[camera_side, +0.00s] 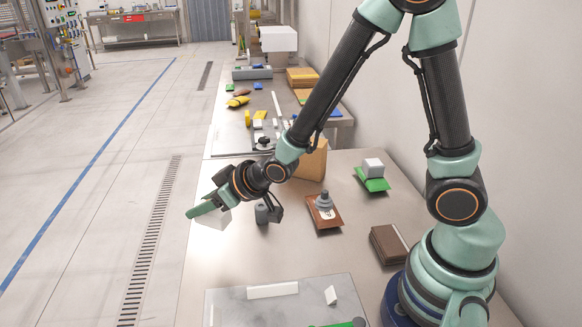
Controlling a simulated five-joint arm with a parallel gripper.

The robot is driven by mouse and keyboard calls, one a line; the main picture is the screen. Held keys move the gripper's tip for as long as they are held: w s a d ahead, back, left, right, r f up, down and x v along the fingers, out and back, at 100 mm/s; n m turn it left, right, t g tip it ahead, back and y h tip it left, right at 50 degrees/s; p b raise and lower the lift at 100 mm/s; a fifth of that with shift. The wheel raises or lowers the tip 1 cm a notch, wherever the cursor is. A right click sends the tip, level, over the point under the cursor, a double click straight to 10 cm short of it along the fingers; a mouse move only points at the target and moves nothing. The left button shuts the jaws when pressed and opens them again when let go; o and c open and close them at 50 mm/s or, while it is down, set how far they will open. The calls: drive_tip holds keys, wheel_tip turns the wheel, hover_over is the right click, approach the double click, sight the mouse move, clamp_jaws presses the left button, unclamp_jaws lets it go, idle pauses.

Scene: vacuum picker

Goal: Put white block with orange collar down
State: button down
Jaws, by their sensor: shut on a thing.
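My gripper (208,206) is at the left edge of the near table, pointing left and down. It is shut on a white block (216,220), which shows just below and behind the green finger. The block appears held above the table's left edge; the gap under it cannot be judged. The finger hides part of the block, and no orange collar can be made out from here.
The table (220,262) is bare around its left middle. A grey slab (235,307) with white pieces lies in front. A brown board (327,225) with a grey knobbed piece, a green base (374,185) under a white cube (373,167), and a brown case (388,243) stand right.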

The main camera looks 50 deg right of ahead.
sight(206, 221)
drive_tip(key=f, duration=0.1)
drive_tip(key=s+a+f+n, duration=0.1)
drive_tip(key=shift+s+a+f, duration=0.2)
drive_tip(key=shift+s+f, duration=0.05)
drive_tip(key=shift+f, duration=3.3)
drive_tip(key=shift+f, duration=0.55)
drive_tip(key=shift+c, duration=1.3)
unclamp_jaws()
